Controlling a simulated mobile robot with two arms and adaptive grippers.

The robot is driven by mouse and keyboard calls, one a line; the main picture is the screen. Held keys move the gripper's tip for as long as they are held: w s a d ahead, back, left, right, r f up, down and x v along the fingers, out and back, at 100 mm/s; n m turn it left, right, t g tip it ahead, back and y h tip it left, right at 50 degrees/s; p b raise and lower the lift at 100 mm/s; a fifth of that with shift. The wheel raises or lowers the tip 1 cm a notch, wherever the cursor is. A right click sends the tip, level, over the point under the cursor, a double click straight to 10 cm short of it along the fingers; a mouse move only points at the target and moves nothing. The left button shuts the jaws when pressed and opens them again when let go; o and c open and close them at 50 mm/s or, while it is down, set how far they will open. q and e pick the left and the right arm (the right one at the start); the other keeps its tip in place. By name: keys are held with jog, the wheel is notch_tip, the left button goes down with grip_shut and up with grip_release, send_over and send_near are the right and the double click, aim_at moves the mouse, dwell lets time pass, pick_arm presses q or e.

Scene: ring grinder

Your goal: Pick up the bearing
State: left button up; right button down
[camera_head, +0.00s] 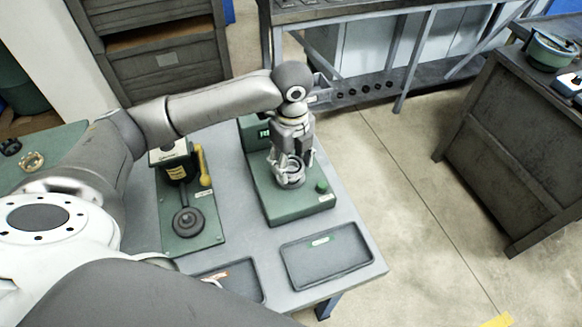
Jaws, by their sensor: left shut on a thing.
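My left gripper (291,168) reaches across the table from the left and points down over the green machine base. It is shut on the bearing (290,180), a grey metal ring low between its fingers. The fingers hide part of the ring, and I cannot tell whether it still touches the machine under it. The machine's green base (305,205) has a green knob (321,186) at its right and a lit display (264,133) at its back left. My right gripper is not in view.
A second green device (187,222) with a yellow handle (203,165) stands to the left. Two dark trays lie at the table's front; the right tray (327,256) holds a small green-white item. A dark cabinet (515,150) stands at the right, across open floor (400,190).

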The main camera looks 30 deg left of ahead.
pick_arm(q)
jog(key=s+d+r+b, duration=0.2)
jog(key=s+d+r, duration=0.55)
jog(key=s, duration=0.35)
jog(key=a+f+n, duration=0.1)
jog(key=n, duration=0.6)
jog(key=w+a+f+n, duration=0.1)
jog(key=n, duration=0.7)
jog(key=a+f+n+b, duration=0.1)
jog(key=f+n, duration=0.1)
jog(key=n, duration=0.5)
jog(key=shift+w+a, duration=0.35)
jog(key=shift+f, duration=0.1)
